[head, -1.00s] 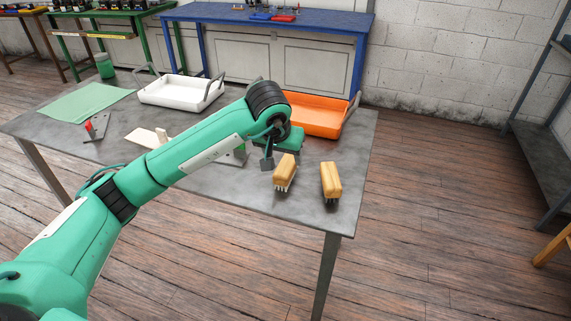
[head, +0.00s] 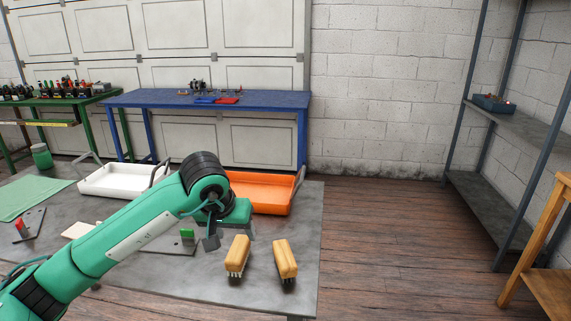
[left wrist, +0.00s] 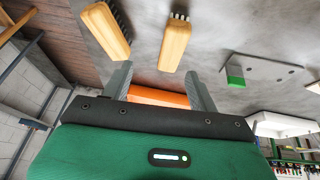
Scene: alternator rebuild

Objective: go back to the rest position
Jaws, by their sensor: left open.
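My left gripper (head: 211,242) is above the grey table, just left of two wooden-backed brushes. In the left wrist view its two fingers (left wrist: 160,85) stand apart with nothing between them. The nearer brush (head: 237,256) and the other brush (head: 285,260) rest on the table near its right end. Both brushes also show in the left wrist view, one on the left (left wrist: 105,30) and one near the middle (left wrist: 174,46). My right gripper is not in view.
The grey table (head: 180,283) also holds an orange tray (head: 262,208), a white tray (head: 112,190), a green mat (head: 32,197) and a plate with a green block (head: 187,235). A blue bench (head: 255,102) stands behind. Open floor (head: 400,240) lies to the right, before a shelf rack (head: 500,210).

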